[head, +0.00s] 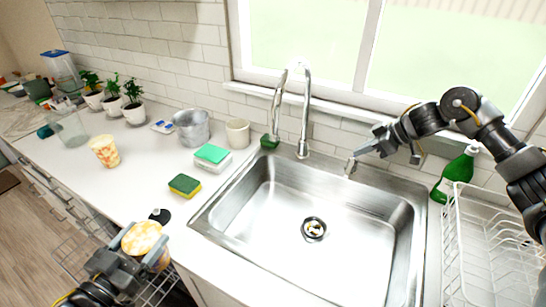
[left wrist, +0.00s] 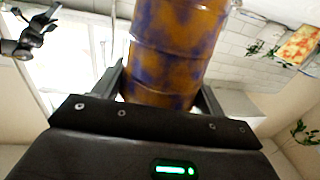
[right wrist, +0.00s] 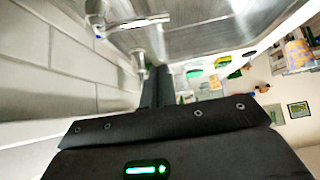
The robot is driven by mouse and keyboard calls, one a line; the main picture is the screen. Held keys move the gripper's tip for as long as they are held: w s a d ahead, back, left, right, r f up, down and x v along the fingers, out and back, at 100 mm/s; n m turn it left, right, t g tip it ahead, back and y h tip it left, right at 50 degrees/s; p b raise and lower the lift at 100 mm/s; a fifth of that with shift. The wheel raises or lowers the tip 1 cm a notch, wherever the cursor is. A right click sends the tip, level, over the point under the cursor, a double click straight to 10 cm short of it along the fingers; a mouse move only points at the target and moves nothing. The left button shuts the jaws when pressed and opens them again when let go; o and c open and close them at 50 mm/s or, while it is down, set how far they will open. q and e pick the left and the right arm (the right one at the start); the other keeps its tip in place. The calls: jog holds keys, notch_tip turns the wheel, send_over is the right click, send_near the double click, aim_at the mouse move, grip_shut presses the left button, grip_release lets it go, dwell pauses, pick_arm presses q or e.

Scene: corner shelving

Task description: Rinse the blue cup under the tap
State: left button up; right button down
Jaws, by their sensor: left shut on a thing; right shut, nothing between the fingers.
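My left gripper (head: 140,249) is shut on a patterned cup (head: 147,236) in front of the counter, left of the sink. The cup looks orange-yellow and pale in the head view, and orange with blue-purple patches in the left wrist view (left wrist: 175,45). No plainly blue cup shows. The chrome tap (head: 306,112) stands behind the steel sink (head: 270,215); no water is visible. My right gripper (head: 358,153) is shut and empty beside the small tap handle (head: 350,166). The handle also shows just ahead of its fingers in the right wrist view (right wrist: 141,62); contact is unclear.
A yellow-green sponge (head: 185,185), a sponge box (head: 212,157), a beige cup (head: 237,133), a metal pot (head: 191,128) and another patterned cup (head: 105,151) stand left of the sink. A green bottle (head: 459,168) and white dish rack (head: 490,250) are at right. The basin is empty.

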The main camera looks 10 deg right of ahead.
aim_at(347, 171)
jog(key=p+x, duration=0.3)
jog(key=x, duration=0.7)
jog(key=d, duration=0.1)
jog(key=s+d+p, duration=0.2)
jog(key=shift+s+d+f, duration=0.15)
jog(key=shift+s+f, duration=0.05)
jog(key=shift+f, duration=0.1)
jog(key=shift+w+f, duration=0.1)
